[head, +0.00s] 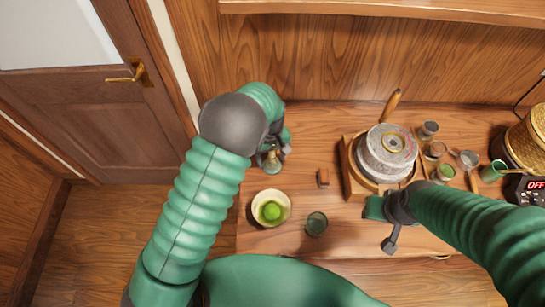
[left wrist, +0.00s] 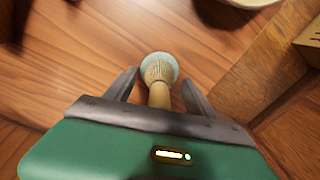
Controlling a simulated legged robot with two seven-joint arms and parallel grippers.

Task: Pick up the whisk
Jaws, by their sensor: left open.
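The bamboo whisk (head: 271,164) stands at the left of the table in the head view, partly hidden by my left gripper (head: 273,154). In the left wrist view the tan whisk (left wrist: 158,74) shows with its tines toward a round pale blue-green piece (left wrist: 170,62), which looks like its stand. My left gripper (left wrist: 160,86) is open, with one finger on each side of the whisk and visible gaps between. My right gripper (head: 386,222) is at the table's front, below the stone mill; its jaw opening is not clear.
A bowl with green contents (head: 286,217) and a dark green cup (head: 316,225) stand in front of the whisk. A stone mill (head: 388,148) and several small containers fill the right side. A wooden wall (head: 330,70) closes the back.

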